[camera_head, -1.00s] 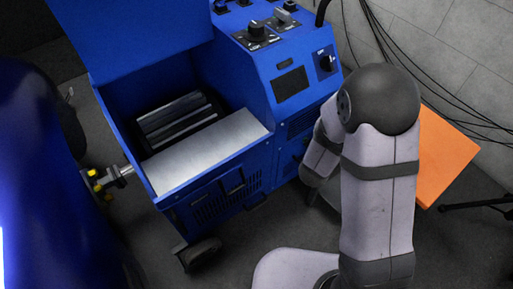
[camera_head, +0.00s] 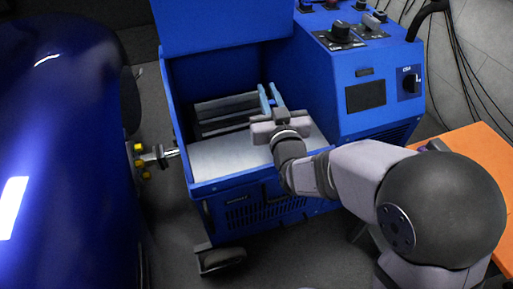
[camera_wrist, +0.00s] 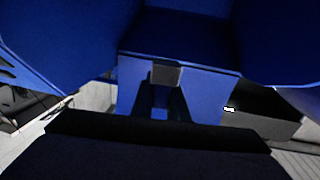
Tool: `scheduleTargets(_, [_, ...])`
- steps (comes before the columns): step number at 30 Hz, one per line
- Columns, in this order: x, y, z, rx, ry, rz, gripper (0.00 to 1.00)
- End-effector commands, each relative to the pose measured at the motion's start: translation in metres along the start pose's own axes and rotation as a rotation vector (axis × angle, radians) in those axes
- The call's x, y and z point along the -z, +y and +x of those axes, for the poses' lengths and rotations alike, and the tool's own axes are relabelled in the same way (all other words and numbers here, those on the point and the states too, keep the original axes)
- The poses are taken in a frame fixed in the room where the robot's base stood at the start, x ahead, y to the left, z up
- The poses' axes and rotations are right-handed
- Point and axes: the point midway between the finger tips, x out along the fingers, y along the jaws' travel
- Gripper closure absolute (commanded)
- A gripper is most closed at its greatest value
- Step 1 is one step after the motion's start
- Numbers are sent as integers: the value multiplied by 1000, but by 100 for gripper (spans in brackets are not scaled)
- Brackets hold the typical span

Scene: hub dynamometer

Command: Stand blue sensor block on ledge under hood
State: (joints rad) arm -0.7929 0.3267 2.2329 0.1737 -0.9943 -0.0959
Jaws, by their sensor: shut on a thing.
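My gripper (camera_head: 271,98) reaches into the open front bay of the blue machine, below the raised blue hood (camera_head: 215,25). In the wrist view its two dark fingers (camera_wrist: 162,98) are shut on a small block (camera_wrist: 166,73), taken as the sensor block. The face I see looks grey in the dim light, and its blue colour cannot be confirmed. In the head view the block cannot be made out between the fingers. The bare metal ledge (camera_head: 222,160) lies at the bay's front, partly covered by my wrist. Whether the block touches anything is unclear.
Dark ribbed rollers (camera_head: 215,113) lie behind the ledge. The control console (camera_head: 365,95) rises at the right of the bay. A glossy blue car body (camera_head: 65,140) stands at left, with a hub shaft (camera_head: 158,155) between. An orange surface (camera_head: 485,150) is at right.

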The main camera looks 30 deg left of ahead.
Motion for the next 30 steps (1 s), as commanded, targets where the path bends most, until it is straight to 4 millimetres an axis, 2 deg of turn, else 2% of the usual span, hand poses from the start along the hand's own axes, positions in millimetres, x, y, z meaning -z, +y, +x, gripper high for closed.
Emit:
scheduleTargets(3, [-11,-23,4,86,-1,0,100])
scheduleTargets(7, [-25,-36,4,138,-2,1,100])
scheduleTargets(16, [-37,-36,4,140,0,1,100])
scheduleTargets(24, [-78,-36,4,139,-1,1,100])
scheduleTargets(30, [-93,-36,4,139,3,1,100])
